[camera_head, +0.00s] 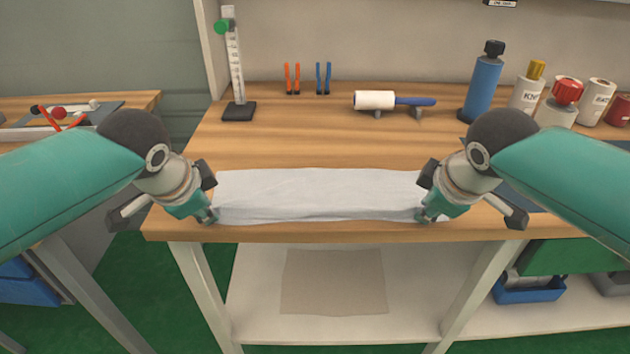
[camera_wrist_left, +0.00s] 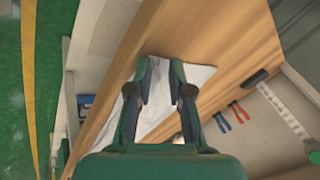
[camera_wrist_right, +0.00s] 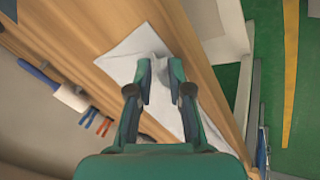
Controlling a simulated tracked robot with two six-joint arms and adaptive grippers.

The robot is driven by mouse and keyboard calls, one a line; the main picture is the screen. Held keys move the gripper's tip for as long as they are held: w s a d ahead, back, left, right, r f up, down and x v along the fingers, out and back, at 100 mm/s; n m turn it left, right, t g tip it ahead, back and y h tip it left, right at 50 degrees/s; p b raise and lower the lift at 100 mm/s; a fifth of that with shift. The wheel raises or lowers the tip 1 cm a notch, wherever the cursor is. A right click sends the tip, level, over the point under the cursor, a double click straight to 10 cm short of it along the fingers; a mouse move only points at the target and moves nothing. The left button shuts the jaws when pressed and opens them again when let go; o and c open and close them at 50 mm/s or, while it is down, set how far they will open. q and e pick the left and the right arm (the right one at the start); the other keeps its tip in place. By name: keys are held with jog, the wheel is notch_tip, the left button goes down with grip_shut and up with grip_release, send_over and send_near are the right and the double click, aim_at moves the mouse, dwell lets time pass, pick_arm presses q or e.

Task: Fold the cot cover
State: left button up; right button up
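The cot cover (camera_head: 315,194) is a pale grey-white cloth, lying as a long narrow strip along the bench's front edge with slight wrinkles. My left gripper (camera_head: 208,214) is at its left front corner; my right gripper (camera_head: 424,214) is at its right front corner. In the left wrist view, my left fingers (camera_wrist_left: 161,72) are partly apart, with cloth showing between them. In the right wrist view, my right fingers (camera_wrist_right: 160,72) are also partly apart, and the cover (camera_wrist_right: 133,50) is creased near their tips. Contact between fingertips and cloth is unclear.
The wooden bench (camera_head: 300,150) has free room behind the cover. Further back are a height gauge (camera_head: 237,75), two pairs of pliers, a lint roller (camera_head: 375,100) and a blue bottle (camera_head: 483,85). Several containers stand at right. A lower shelf (camera_head: 255,310) is beneath.

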pick_arm(q)
jog(key=o, duration=0.3)
pick_arm(e)
jog(key=o, duration=0.3)
pick_arm(q)
jog(key=shift+o, duration=0.2)
pick_arm(e)
jog(key=shift+o, duration=0.2)
